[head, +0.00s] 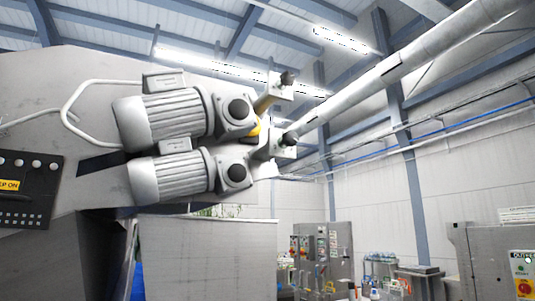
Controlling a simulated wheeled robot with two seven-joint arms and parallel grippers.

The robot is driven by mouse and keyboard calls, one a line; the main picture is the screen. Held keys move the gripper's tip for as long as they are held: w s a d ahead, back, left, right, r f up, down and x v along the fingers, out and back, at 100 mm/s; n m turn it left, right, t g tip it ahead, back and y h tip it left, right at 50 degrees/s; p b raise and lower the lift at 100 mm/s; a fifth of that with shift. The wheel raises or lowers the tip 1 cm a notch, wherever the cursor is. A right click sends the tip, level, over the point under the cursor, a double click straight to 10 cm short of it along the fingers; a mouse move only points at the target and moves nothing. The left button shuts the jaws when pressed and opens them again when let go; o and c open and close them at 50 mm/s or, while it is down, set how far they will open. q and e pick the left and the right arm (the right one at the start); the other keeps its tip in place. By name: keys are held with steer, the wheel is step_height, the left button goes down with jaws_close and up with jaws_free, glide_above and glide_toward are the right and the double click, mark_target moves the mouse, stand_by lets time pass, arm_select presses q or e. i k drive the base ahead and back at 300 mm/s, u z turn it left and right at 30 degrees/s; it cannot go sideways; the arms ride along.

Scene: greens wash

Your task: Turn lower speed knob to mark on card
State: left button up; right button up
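Two grey finned motors are mounted one above the other, an upper motor (175,115) and a lower motor (170,178). Each has a dark round cap on its right end, the upper cap (239,109) and the lower cap (237,173). Small dark knob-like parts sit on brackets to their right, an upper one (287,79) and a lower one (289,138). I cannot tell which part is the lower speed knob. No marked card can be made out. Neither of my grippers is in view.
A dark panel (30,188) with a yellow label is cut off at the left edge. A sloping grey pipe (400,70) crosses the upper right. Grey control cabinets (322,255) stand farther back. A box with a red button (524,288) is at the right edge.

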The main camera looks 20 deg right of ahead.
mark_target(290, 138)
steer(key=z, duration=0.2)
steer(key=k, duration=0.25)
steer(key=z, duration=3.1)
steer(key=i, duration=0.15)
steer(key=u, duration=0.85)
steer(key=i, duration=2.65)
steer(key=u, duration=0.1)
